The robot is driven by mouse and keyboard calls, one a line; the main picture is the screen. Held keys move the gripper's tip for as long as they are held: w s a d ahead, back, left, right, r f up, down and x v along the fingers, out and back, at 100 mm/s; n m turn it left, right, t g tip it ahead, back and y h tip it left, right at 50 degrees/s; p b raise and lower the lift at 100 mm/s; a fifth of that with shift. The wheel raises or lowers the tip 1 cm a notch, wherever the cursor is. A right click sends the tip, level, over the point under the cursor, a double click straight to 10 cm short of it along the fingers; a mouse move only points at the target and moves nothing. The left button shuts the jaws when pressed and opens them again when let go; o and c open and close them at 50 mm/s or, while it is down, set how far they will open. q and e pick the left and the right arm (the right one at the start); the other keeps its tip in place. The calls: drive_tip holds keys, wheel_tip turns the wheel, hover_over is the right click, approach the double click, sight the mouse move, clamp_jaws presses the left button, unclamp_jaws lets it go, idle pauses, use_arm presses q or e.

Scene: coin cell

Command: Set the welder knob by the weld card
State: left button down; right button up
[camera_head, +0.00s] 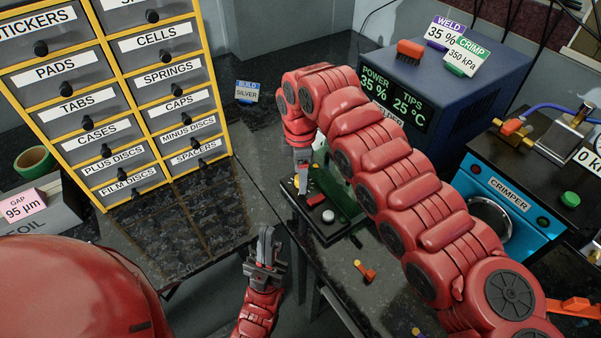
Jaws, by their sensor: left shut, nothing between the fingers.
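The welder (470,90) is a dark blue box at the upper right. Its display (395,98) reads POWER 35 % and TIPS 25 °C. The weld card (441,34) on top reads WELD 35 %. I cannot make out the welder knob; my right arm covers part of the welder's front. My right gripper (302,178) points down over the left part of a small black base (322,233) in front of the welder; its finger opening is unclear. My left gripper (266,246) is shut and empty, low in the middle, apart from the welder.
A yellow-framed drawer cabinet (135,85) stands at the left. A blue crimper (505,205) stands at the right, and a crimp card (467,57) is on the welder. A silver build card (247,92) is at the back.

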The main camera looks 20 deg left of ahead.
wheel_tip(320, 180, up, 17)
drive_tip(key=p, duration=0.4)
drive_tip(key=shift+r+p, duration=0.2)
drive_tip(key=shift+p, duration=0.2)
